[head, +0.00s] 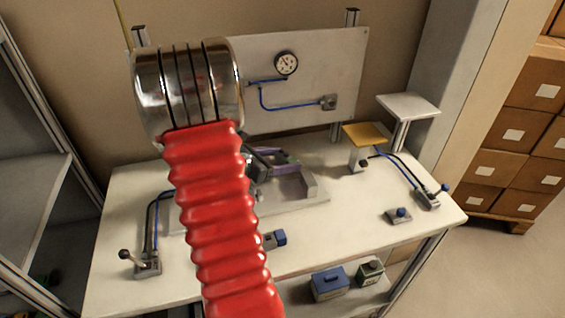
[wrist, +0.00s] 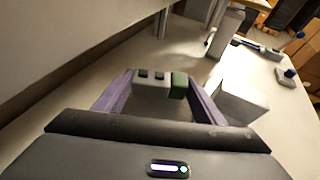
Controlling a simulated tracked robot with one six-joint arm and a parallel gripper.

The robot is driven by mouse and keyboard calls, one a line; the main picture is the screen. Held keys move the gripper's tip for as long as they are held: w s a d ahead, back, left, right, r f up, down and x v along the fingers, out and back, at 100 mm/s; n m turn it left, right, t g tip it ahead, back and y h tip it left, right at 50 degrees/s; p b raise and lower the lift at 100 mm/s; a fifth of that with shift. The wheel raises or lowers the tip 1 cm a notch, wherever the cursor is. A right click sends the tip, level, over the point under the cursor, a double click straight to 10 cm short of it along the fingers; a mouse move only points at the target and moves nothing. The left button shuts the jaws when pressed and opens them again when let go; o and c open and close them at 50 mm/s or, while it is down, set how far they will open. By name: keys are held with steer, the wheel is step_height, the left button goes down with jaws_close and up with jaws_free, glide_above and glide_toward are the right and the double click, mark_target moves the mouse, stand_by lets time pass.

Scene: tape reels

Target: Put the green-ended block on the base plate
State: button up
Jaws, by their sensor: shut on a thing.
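The green-ended block (wrist: 152,92) is pale grey with two dark marks on top and a dark green right end (wrist: 179,85). In the wrist view it sits between the two purple fingers of my gripper (wrist: 160,80), which is shut on it. In the head view my gripper (head: 283,160) is low over the workbench, partly behind my red arm. I cannot make out the block there. A pale grey base plate (head: 275,209) lies on the bench below and around my gripper, its left part hidden by my arm. I cannot tell whether the block touches it.
A pale raised block (head: 299,187) stands close to the right of my gripper; it also shows in the wrist view (wrist: 242,102). A yellow-topped stand (head: 366,136) and a lever (head: 428,196) are farther right. A gauge panel (head: 310,80) stands behind. The front right bench is mostly clear.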

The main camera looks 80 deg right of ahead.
steer(key=shift+f, duration=0.65)
steer(key=shift+w+d+f, duration=0.15)
steer(key=shift+f, duration=0.1)
steer(key=o, duration=1.1)
steer(key=shift+o, duration=0.2)
steer(key=v, duration=1.2)
